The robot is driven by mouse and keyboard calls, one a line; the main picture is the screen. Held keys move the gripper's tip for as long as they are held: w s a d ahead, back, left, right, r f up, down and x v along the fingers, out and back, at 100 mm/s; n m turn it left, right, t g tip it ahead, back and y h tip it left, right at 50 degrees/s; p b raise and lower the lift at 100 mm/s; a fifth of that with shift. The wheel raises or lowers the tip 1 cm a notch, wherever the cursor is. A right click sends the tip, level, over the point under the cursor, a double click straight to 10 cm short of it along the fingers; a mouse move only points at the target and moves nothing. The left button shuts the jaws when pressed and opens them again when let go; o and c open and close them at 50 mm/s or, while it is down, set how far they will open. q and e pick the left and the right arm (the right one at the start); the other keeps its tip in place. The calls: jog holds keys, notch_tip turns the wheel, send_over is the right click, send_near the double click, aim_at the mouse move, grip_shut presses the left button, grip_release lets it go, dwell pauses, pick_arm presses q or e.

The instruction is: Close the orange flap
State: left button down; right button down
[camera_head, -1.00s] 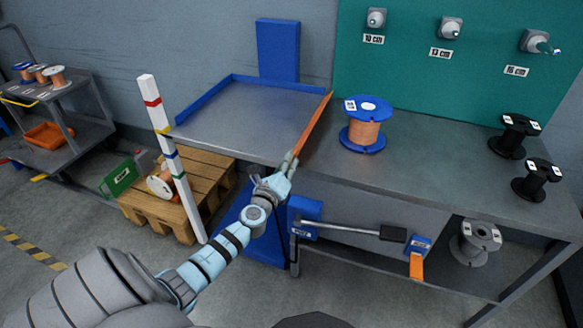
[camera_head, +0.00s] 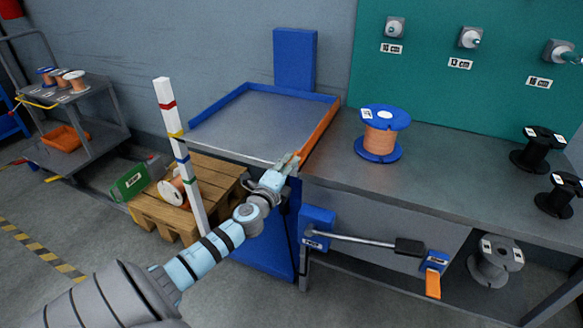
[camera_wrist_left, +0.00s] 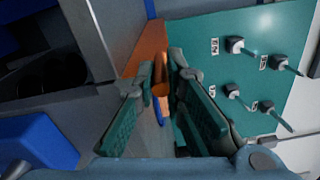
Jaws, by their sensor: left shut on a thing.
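The orange flap (camera_head: 321,131) is a narrow strip along the right side of the blue-rimmed metal tray (camera_head: 258,118). It stands up along that side, near the blue rim at its far end. My left gripper (camera_head: 287,161) is at its near end, shut on it. In the left wrist view the flap (camera_wrist_left: 148,45) runs away from my left gripper (camera_wrist_left: 154,88), and its near end is partly hidden by the fingers. My right gripper is not in view.
A blue spool of copper wire (camera_head: 382,135) stands on the bench right of the flap. Black spools (camera_head: 537,150) stand further right. A white striped post (camera_head: 180,155) rises left of my arm. A lever with a black handle (camera_head: 409,247) sticks out below the bench.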

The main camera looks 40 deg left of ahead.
pick_arm(q)
jog(key=shift+r, duration=0.1)
dwell(0.3)
jog(key=c, duration=1.7)
grip_release()
jog(key=shift+o, duration=0.2)
jog(key=shift+s+d, duration=0.1)
jog(key=shift+s, duration=0.25)
jog(key=v, duration=1.1)
jog(key=shift+s+d, duration=0.1)
